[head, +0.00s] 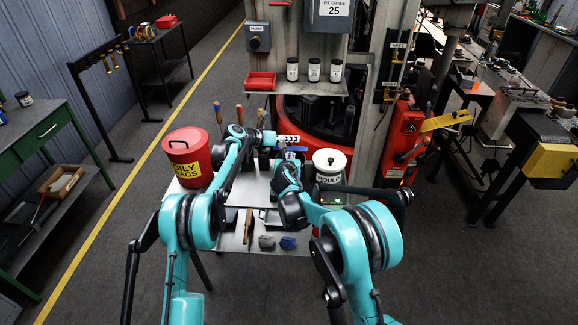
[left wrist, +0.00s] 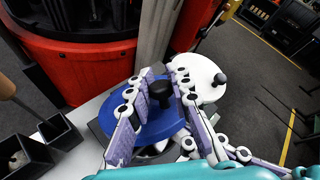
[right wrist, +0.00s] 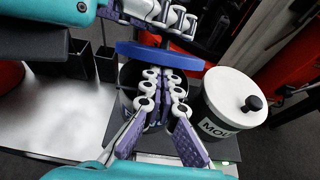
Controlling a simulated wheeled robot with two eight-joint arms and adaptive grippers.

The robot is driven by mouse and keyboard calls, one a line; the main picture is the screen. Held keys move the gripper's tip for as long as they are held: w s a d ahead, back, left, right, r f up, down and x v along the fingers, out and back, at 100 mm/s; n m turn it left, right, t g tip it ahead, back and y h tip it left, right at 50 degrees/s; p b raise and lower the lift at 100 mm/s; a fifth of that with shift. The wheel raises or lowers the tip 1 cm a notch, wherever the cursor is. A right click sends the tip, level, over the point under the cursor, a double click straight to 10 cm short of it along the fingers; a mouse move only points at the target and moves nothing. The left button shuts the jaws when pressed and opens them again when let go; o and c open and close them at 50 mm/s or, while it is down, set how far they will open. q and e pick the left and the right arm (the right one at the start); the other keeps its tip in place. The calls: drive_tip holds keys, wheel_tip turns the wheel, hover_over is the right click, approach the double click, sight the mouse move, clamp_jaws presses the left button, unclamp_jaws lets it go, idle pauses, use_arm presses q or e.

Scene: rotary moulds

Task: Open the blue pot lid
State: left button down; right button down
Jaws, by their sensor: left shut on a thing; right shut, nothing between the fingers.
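The blue lid (left wrist: 147,127) has a black knob (left wrist: 160,92); my left gripper (left wrist: 165,80) is shut on the knob. In the right wrist view the blue lid (right wrist: 160,56) shows edge-on, raised above the dark pot (right wrist: 126,85), with a gap between lid and rim. In the head view the lid (head: 296,149) is small and partly hidden by my arms. My right gripper (right wrist: 164,76) is shut and empty, over or in front of the pot, covering part of its label. I cannot tell whether it touches the pot.
A white-lidded pot (right wrist: 230,97) stands close on the right of the dark pot. A red rags bin (head: 188,160) is at the left of the table. Dark open boxes (left wrist: 60,132) stand near the pot. A red machine (left wrist: 70,65) is behind the table.

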drive_tip(key=shift+w+r, duration=0.25)
drive_tip(key=shift+r, duration=0.15)
use_arm(q)
drive_tip(key=shift+f, duration=0.1)
use_arm(e)
drive_tip(key=shift+w+d+r, duration=0.1)
drive_tip(key=shift+w+r, duration=0.45)
drive_tip(key=shift+r, duration=0.2)
use_arm(q)
drive_tip(key=c, duration=1.3)
unclamp_jaws()
use_arm(e)
drive_tip(key=shift+s, duration=0.1)
use_arm(q)
drive_tip(key=shift+a, duration=0.1)
